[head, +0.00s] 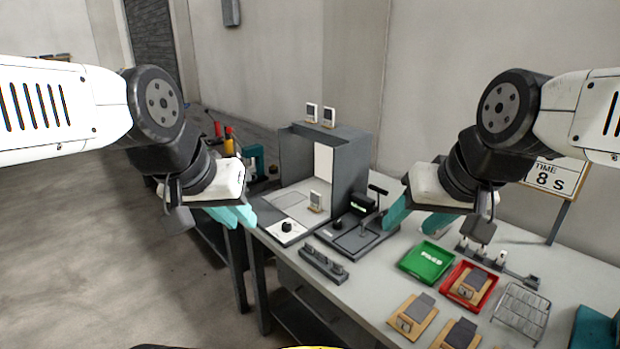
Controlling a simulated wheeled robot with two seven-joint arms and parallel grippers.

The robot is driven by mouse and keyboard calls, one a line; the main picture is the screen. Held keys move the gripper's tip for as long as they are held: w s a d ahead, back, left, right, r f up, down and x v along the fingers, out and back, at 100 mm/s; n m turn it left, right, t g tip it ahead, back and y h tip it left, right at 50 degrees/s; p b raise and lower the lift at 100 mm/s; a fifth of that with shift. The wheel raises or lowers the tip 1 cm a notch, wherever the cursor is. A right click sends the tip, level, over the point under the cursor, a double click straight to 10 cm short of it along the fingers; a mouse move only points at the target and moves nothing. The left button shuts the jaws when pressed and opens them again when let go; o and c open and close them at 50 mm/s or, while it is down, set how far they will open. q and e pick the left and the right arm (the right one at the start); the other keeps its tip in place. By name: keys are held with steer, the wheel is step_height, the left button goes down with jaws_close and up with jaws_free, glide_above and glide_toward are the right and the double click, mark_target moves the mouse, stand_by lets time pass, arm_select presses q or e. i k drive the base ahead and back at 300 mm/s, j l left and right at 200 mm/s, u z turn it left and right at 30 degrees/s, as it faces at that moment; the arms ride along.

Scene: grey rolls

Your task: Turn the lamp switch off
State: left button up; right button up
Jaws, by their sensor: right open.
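A black round knob (286,227), which looks like the lamp switch, sits on a white panel (297,236) at the front edge of the bench. Behind it stands a grey open-fronted booth (345,168) with a bright white panel (323,161) inside. I cannot tell which way the knob is set. My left gripper (238,216) hangs left of the knob, apart from it, with its teal fingers close together in the picture; their gap is unclear. My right gripper (416,216) is open and empty, right of the booth, above the bench.
A black device with a lever (354,236) stands right of the knob. A dark rack (323,264) lies in front. A green tray (427,262), a red tray (469,286), a wire rack (521,313) and wooden pieces (412,316) fill the right. Open floor lies left.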

mark_target(287, 227)
steer(key=i+u, duration=0.25)
steer(key=u, duration=0.15)
steer(key=i+l+u, duration=0.1)
steer(key=i+u, duration=0.25)
steer(key=k, duration=0.1)
